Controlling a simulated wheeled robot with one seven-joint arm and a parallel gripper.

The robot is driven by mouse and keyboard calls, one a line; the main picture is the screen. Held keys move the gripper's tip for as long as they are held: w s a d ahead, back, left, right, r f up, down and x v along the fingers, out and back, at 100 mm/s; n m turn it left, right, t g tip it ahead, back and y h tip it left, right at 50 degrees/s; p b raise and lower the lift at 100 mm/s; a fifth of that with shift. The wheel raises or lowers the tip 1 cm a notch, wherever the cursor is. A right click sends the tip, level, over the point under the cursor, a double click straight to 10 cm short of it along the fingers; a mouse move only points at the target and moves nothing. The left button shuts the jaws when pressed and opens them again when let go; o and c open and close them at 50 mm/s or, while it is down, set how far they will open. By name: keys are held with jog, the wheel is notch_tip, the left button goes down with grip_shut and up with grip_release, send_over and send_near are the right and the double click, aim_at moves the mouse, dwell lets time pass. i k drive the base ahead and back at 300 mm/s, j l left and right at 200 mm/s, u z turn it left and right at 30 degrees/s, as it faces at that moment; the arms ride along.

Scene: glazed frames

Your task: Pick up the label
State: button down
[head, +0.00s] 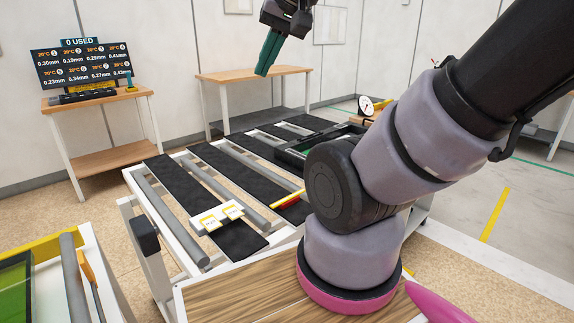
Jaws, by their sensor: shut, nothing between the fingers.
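My gripper (270,52) hangs at the top of the head view, with its green fingers pointing down and shut on nothing. It is well above and beyond the frame with black strips. Two small yellow-and-white labels (231,211) lie side by side on a white holder (199,228) at the near end of a black strip. The second label (210,222) is the left one of the pair. The print on them is too small to read. My gripper is far from both and touches neither.
The white frame carries black strips (187,187) and grey rollers (228,182). A red-and-yellow object (288,200) lies partly behind my arm. A black tray (300,150) sits farther back. A wooden table (253,73) and a display screen (82,65) stand behind.

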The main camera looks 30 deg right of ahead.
aim_at(231, 212)
jog(key=k+l+u, duration=0.1)
jog(key=l+u, duration=0.25)
jog(key=k+l+u, duration=0.1)
jog(key=l+u, duration=0.25)
jog(key=k+l+u, duration=0.1)
jog(key=u, duration=0.25)
jog(key=k, duration=0.05)
